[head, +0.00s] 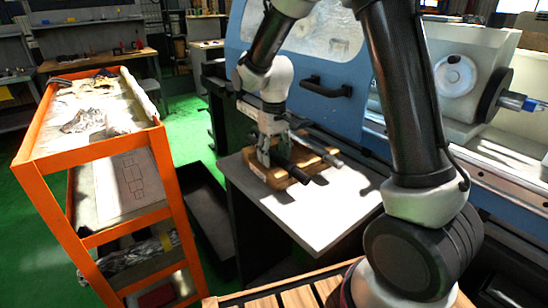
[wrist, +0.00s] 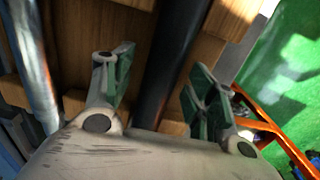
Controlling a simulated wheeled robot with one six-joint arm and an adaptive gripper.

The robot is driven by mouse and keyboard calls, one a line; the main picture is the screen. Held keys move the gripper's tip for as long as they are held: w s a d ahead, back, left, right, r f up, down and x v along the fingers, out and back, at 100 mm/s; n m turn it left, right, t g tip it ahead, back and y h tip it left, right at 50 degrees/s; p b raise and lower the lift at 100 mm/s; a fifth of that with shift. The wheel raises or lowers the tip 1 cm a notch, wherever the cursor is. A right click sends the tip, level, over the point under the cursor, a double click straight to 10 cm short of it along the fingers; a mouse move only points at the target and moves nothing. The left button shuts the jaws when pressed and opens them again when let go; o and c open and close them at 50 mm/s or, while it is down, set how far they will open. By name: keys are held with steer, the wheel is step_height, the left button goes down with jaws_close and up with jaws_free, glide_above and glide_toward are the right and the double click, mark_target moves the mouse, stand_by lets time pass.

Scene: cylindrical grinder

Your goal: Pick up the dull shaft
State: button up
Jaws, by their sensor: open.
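A dark, dull shaft (head: 293,171) lies on a wooden rack (head: 272,177) on the grey table. In the wrist view the dull shaft (wrist: 170,60) runs between the two fingers. My gripper (head: 264,150) is over the rack, pointing down, with its fingers open on either side of that shaft. In the wrist view my gripper (wrist: 158,85) shows green-padded fingers with gaps to the shaft. A second, shinier shaft (wrist: 33,65) lies to the left, outside the fingers. In the head view my gripper hides part of the dull shaft.
The grey table (head: 325,215) is clear in front of the rack. The blue grinder (head: 345,95), with a black door handle, stands close behind. An orange cart (head: 95,156) with papers stands at the left. A black bin (head: 200,205) sits between the cart and table.

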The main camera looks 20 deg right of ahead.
steer(key=shift+f, duration=0.1)
jaws_close()
steer(key=shift+w, duration=0.1)
